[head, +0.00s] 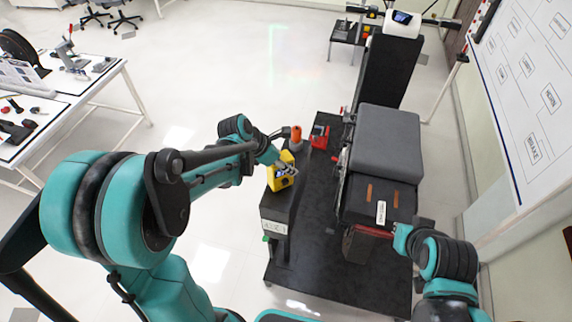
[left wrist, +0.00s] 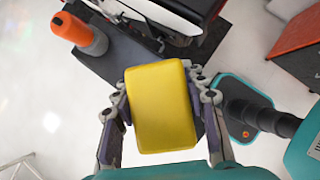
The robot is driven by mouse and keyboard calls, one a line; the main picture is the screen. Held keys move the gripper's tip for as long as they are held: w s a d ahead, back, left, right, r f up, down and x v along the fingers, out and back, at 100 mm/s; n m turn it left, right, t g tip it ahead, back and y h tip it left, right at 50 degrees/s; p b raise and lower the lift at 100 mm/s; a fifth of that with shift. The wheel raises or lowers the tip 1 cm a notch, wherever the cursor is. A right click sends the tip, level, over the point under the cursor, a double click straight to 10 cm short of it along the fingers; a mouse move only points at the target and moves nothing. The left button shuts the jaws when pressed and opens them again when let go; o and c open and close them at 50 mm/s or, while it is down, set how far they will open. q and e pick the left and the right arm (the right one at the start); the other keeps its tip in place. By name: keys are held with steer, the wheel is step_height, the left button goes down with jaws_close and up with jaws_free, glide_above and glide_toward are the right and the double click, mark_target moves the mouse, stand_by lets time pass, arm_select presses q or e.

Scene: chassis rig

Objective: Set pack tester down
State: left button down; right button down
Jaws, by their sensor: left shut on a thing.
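The pack tester is a yellow box with a dark face (head: 281,180). It is at the top of a narrow dark stand (head: 279,208) left of the chassis rig in the head view. In the left wrist view the yellow tester (left wrist: 161,107) fills the space between the fingers. My left gripper (head: 284,165) is shut on it, one finger along each side. I cannot tell whether the tester touches the stand's top. My right arm shows at the lower right of the head view; its gripper (head: 405,236) is near the rig's lower end, and its jaws are unclear.
An orange-topped cylinder (head: 296,138) stands just behind the tester, also in the left wrist view (left wrist: 72,30). The rig's grey padded block (head: 387,143) stands to the right on a dark base. White tables with tools (head: 85,75) are at left.

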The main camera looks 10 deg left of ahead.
arm_select(q)
steer(key=shift+w+d+f, duration=0.1)
steer(key=shift+w+f, duration=0.15)
steer(key=shift+f, duration=0.3)
steer(key=shift+s, duration=0.15)
steer(key=c, duration=1.2)
jaws_free()
steer(key=shift+f, duration=0.1)
steer(key=o, duration=0.3)
steer(key=shift+o, duration=0.2)
